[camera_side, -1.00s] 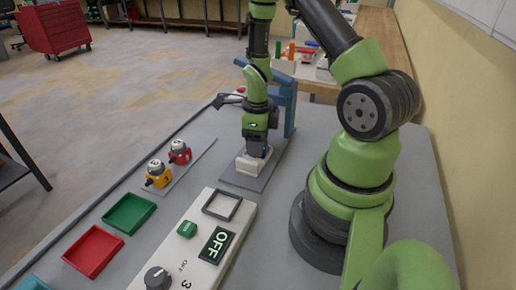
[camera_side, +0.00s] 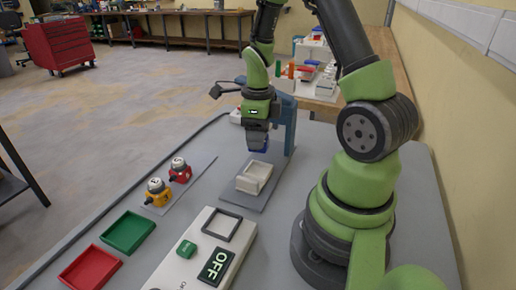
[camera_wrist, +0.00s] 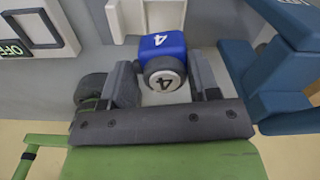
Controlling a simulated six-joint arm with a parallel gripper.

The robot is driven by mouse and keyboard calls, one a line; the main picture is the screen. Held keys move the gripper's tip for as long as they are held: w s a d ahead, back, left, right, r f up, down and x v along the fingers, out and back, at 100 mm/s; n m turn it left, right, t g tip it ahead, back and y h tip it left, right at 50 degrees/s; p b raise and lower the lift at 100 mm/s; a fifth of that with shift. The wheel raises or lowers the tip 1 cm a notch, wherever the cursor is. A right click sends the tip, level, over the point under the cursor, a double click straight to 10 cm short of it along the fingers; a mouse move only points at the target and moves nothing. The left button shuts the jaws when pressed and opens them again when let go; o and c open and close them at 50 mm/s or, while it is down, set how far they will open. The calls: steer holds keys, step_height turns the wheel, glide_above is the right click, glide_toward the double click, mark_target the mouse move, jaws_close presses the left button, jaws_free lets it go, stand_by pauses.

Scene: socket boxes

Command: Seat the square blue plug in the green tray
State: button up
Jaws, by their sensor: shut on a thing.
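My gripper (camera_side: 257,138) is shut on the square blue plug (camera_wrist: 160,42). In the wrist view its fingers (camera_wrist: 163,82) lie either side of the plug's round grey knob, marked 4. In the side view only a little blue of the plug (camera_side: 264,149) shows below the fingers, above the white socket box (camera_side: 255,181) and apart from it. The green tray (camera_side: 128,232) lies empty on the table at the left front, well away from my gripper.
A red tray (camera_side: 90,270) lies in front of the green one. Yellow (camera_side: 158,193) and red (camera_side: 180,170) plugs stand between the green tray and the socket box. A white panel with an OFF display (camera_side: 215,266) is in front. A blue stand (camera_side: 289,120) rises close behind my gripper.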

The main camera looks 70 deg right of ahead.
steer(key=shift+r, duration=0.75)
steer(key=shift+w+r, duration=0.25)
steer(key=shift+r, duration=0.05)
steer(key=w+a+f+n, duration=0.1)
steer(key=w+a+n, duration=0.3)
steer(key=w+a, duration=0.1)
steer(key=w+a+f+n, duration=0.1)
steer(key=w+a+n, duration=0.2)
steer(key=w+a, duration=0.2)
steer(key=w+a+f+n, duration=0.1)
steer(key=w+a+n, duration=0.3)
steer(key=a, duration=0.3)
steer(key=shift+w+a+n, duration=0.25)
steer(key=shift+w+n, duration=0.05)
steer(key=shift+w, duration=0.45)
steer(key=w+a+f+n, duration=0.15)
steer(key=a+n, duration=0.25)
steer(key=a, duration=0.5)
steer(key=shift+s+f, duration=0.15)
steer(key=shift+f, duration=2.75)
steer(key=shift+f, duration=0.1)
